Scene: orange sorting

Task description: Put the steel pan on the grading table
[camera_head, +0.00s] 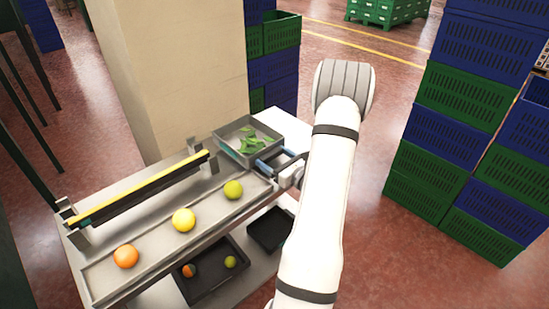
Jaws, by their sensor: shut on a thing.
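The steel pan (270,149) is a grey, square, shallow tray with green leaves inside. It is at the far right end of the steel grading table (211,207), level as far as I can see. Whether it rests on the table or hangs just above it I cannot tell. My gripper (267,164) is at the pan's near right side, shut on its rim. My white arm hides part of the gripper and the table's right end.
An orange (126,257), a yellow fruit (184,220) and a green fruit (233,190) lie along the table. A yellow-topped bar (140,190) stands behind them. Dark trays (213,283) sit below. A beige pillar (175,80) is close behind; stacked crates (455,130) stand right.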

